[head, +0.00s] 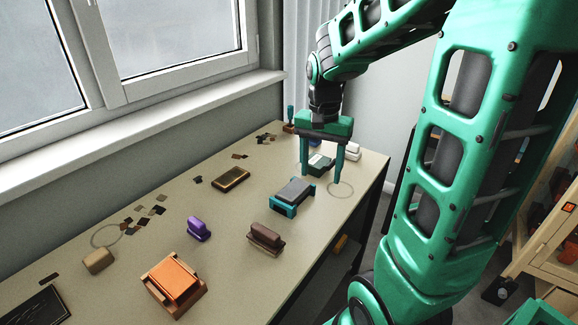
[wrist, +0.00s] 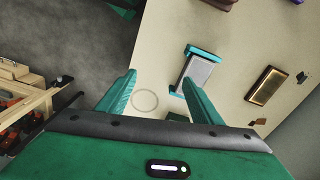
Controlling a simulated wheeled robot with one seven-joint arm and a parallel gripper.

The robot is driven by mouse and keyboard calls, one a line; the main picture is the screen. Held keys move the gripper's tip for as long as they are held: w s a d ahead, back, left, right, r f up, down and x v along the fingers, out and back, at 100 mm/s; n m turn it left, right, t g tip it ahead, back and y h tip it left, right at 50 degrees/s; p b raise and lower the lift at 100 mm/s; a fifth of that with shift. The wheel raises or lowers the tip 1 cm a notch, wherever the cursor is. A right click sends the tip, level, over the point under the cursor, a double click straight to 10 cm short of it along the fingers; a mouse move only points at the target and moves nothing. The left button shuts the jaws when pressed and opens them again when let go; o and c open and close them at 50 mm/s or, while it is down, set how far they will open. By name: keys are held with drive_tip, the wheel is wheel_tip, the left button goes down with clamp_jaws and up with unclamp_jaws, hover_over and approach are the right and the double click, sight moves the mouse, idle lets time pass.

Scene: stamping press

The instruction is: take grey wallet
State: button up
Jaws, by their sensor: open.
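The grey wallet (head: 296,190) is a flat grey slab lying in a teal holder (head: 279,207) on the beige table. It also shows in the wrist view (wrist: 199,73), right of centre, with the teal holder (wrist: 206,50) around its ends. My gripper (head: 321,181) is open and empty, pointing down over the far right part of the table. In the wrist view my fingertips (wrist: 158,78) are spread apart, and the wallet lies beyond the right finger, which covers a little of the holder's near end.
A thin circle (head: 340,196) is marked on the table near my gripper. A dark green item (head: 320,161) stands behind the fingers. A brown-gold block (head: 231,179), purple stamp (head: 198,229), brown stamp (head: 265,238) and orange block (head: 173,281) stand around, with open table between them.

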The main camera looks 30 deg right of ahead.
drive_tip(key=m, duration=0.2)
hover_over(293, 188)
wheel_tip(293, 188, down, 3)
drive_tip(key=shift+s, duration=0.15)
drive_tip(key=shift+f, duration=3.25)
drive_tip(key=shift+c, duration=0.9)
drive_tip(key=c, duration=0.5)
drive_tip(key=shift+r, duration=0.1)
